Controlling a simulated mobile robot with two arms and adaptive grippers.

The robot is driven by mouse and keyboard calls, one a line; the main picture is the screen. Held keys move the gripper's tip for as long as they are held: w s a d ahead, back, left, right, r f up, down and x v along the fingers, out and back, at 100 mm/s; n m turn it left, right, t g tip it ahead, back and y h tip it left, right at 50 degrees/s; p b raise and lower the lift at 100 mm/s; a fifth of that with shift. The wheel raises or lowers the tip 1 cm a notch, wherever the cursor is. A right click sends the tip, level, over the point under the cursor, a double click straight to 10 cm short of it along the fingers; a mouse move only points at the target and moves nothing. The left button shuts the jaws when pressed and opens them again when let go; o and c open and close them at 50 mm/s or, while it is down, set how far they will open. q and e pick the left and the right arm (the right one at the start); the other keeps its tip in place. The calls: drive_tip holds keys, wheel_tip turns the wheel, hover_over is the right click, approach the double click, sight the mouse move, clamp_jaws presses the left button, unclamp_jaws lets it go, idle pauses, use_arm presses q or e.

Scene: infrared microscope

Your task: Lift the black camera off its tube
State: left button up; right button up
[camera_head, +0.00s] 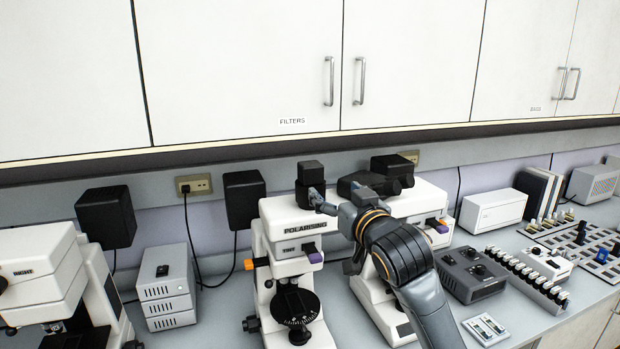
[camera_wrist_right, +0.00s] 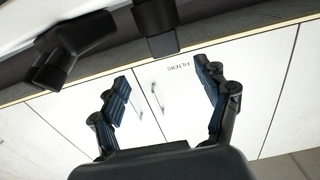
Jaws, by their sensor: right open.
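The black camera (camera_head: 311,175) is a dark block standing upright on top of the white microscope labelled POLARISING (camera_head: 300,228). My right gripper (camera_head: 322,203) is at the camera's right side, with its fingers pointing toward it. In the right wrist view, which is upside down, the camera (camera_wrist_right: 157,28) appears ahead of the open, empty fingers (camera_wrist_right: 163,76), roughly in line with the gap between them. I cannot tell whether a finger touches it. The tube under the camera is hard to make out. My left gripper is not in view.
Another microscope with a black head (camera_head: 392,175) stands close behind my right arm. Black boxes (camera_head: 244,198) are on the wall behind, below the cupboards (camera_head: 240,70). A power unit (camera_head: 470,273) and racks of small parts (camera_head: 530,277) occupy the bench at right.

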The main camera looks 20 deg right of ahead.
sight(314, 170)
drive_tip(key=w+p, duration=0.1)
drive_tip(key=w, duration=0.4)
drive_tip(key=w+p, duration=0.1)
drive_tip(key=w, duration=0.2)
drive_tip(key=shift+w+a+r+p, duration=0.15)
drive_tip(key=shift+w+r+p, duration=0.1)
drive_tip(key=shift+r+p, duration=0.1)
drive_tip(key=w+p, duration=0.2)
drive_tip(key=w, duration=0.1)
drive_tip(key=w+p, duration=0.1)
drive_tip(key=shift+w+a+r, duration=0.15)
drive_tip(key=shift+w+a, duration=0.15)
drive_tip(key=shift+a, duration=0.1)
drive_tip(key=shift+w, duration=0.4)
drive_tip(key=shift+s, duration=0.1)
drive_tip(key=c, duration=1.3)
drive_tip(key=shift+c, duration=0.9)
